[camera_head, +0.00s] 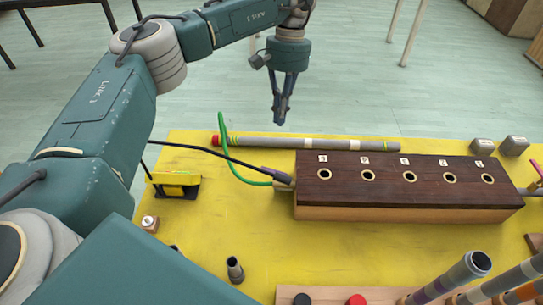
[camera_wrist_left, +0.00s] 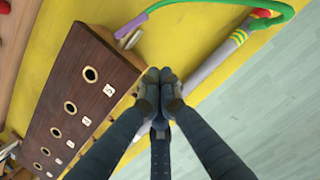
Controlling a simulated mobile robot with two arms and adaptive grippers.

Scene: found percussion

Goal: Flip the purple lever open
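A thin magenta-purple piece (camera_head: 537,168), which looks like a lever, shows at the right edge of the head view beside the right end of the wooden box (camera_head: 415,165). It is partly cut off by the frame. In the left wrist view a purple bar (camera_wrist_left: 131,26) sits at the box end by the green hose; I cannot tell if it is a lever. My left gripper (camera_head: 279,118) hangs fingers down behind the box's left part, above the far edge of the yellow table. Its fingertips (camera_wrist_left: 161,77) are together with nothing visible between them. My right gripper is not in view.
A grey tube (camera_head: 340,144) lies behind the box. The green hose (camera_head: 224,150) and a black cable (camera_head: 215,152) reach the box's left end. Upright tubes (camera_head: 470,265) stand at front right.

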